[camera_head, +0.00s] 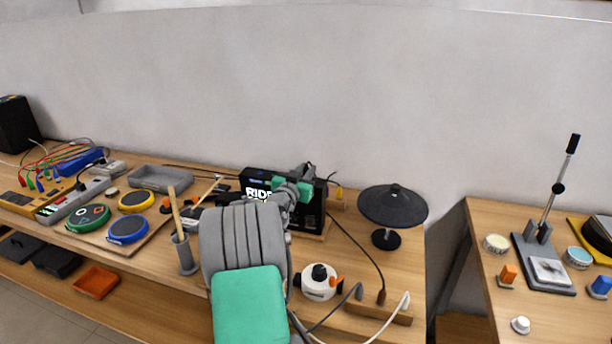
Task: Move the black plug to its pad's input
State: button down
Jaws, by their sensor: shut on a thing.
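My gripper (308,174) is at the front of the black box with the lit "RIDE" display (257,186), near its upper right. It is small and partly hidden by my own wrist. It is shut on what appears to be the black plug, of which little can be made out. A thin dark cable shows beside it. A black cymbal-shaped pad (393,204) stands on a short stand to the right of the box. Green (88,217), yellow (136,201) and blue (127,229) round pads lie at the left. Which input is the pad's cannot be told.
A dark cable runs to a brown plug (381,297) in a wooden holder (396,316) at the front right. A white round device (319,282) stands near my arm. A cup with sticks (185,254) and a grey tray (162,178) are left. A gap separates the right table (500,310).

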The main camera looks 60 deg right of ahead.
dwell(0.9)
jog(key=shift+r, duration=0.35)
notch_tip(320, 180, up, 2)
jog(key=shift+r, duration=0.25)
jog(key=s+a+r+b, duration=0.3)
jog(key=s+a+r, duration=0.3)
jog(key=a+r, duration=0.5)
jog(key=w+d+f+n+p, duration=0.1)
jog(key=w+d+p, duration=0.3)
jog(key=w+p, duration=0.4)
jog(key=w+d+f+t+p, duration=0.1)
jog(key=w+d+f+p, duration=0.2)
jog(key=w+d+p, duration=0.2)
jog(key=w+p, duration=0.3)
jog(key=p, duration=0.1)
jog(key=shift+w+d+f+n+t, duration=0.2)
jog(key=shift+w+f+n+t, duration=0.1)
jog(key=shift+n, duration=0.1)
